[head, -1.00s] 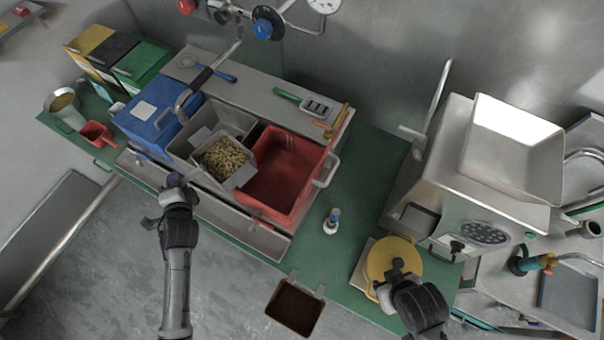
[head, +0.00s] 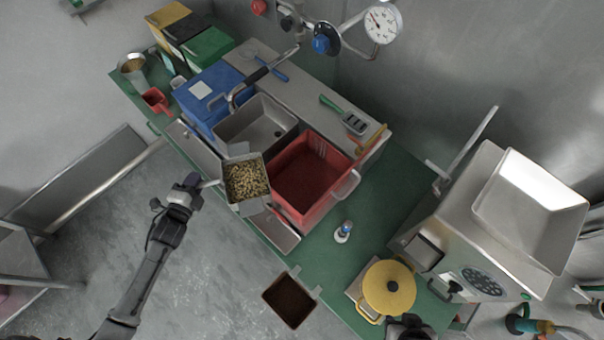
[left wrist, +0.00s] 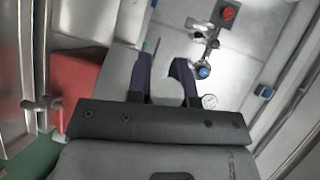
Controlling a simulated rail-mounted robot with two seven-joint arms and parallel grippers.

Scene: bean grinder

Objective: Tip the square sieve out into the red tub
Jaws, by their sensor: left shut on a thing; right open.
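The square grey sieve (head: 251,208) is full of pale beans (head: 246,181) and looks roughly level. My left gripper (head: 194,184) is shut on its handle, to the left of the sieve. In the left wrist view a pale round thing shows between my left fingers (left wrist: 166,75). The sieve is at the front left of the red tub (head: 349,187), overlapping the bench's front edge in the picture. The tub's inside looks empty; it also shows in the left wrist view (left wrist: 73,92). My right gripper (head: 408,328) is mostly cut off at the bottom edge, below the yellow-lidded pot.
An empty steel basin (head: 262,128) lies behind the sieve, with a tap over it. A blue box (head: 208,94) stands left of the basin. A small bottle (head: 343,232), a yellow pot (head: 389,288) and a steel machine (head: 470,235) stand to the right. A dark-filled tray (head: 288,300) is at the front.

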